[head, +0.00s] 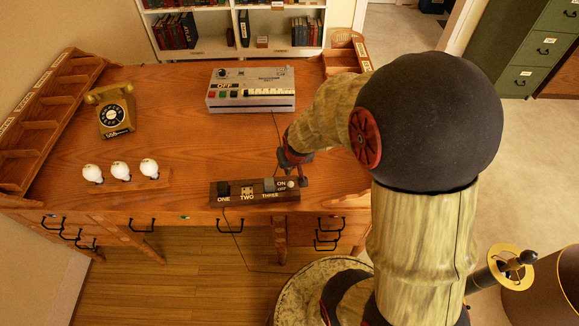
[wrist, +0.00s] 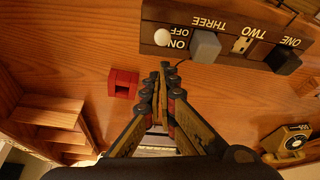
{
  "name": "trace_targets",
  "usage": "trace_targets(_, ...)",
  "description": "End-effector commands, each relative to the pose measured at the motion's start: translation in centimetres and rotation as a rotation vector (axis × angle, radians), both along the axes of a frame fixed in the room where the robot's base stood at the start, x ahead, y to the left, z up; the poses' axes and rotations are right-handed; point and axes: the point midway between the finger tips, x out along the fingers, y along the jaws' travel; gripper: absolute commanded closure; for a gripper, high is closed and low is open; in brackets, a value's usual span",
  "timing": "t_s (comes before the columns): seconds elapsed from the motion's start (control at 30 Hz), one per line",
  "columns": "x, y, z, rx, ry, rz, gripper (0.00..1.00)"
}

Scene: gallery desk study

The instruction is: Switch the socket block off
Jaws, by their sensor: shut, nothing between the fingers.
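The socket block (head: 254,197) is a long dark wooden bar near the front edge of the desk; it appears upside down in the wrist view (wrist: 225,40). Its sockets read ONE, TWO and THREE. A black plug (wrist: 284,60) sits at ONE, a grey plug (wrist: 205,45) at THREE, and TWO is empty. The white switch knob (wrist: 162,37) is at the end beside ON and OFF; which way it is set I cannot tell. My gripper (wrist: 163,72) is shut and empty, its tips just short of the block near the knob. It also shows in the head view (head: 294,168).
A small red box (wrist: 122,83) lies beside my gripper. A grey machine (head: 252,92) marked OFF stands behind, with a cord running forward. A yellow telephone (head: 112,110) and white bulbs (head: 120,170) are at left. The middle of the desk is clear.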

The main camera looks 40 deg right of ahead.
Motion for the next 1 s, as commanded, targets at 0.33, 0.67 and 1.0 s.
trace_targets(0.33,0.2,-0.1,0.2,0.000,0.000,0.000,1.00)
trace_targets(0.67,2.2,-0.4,3.1,-0.001,-0.001,0.003,1.00)
trace_targets(1.0,-2.2,1.6,6.1,-0.001,-0.003,0.003,1.00)
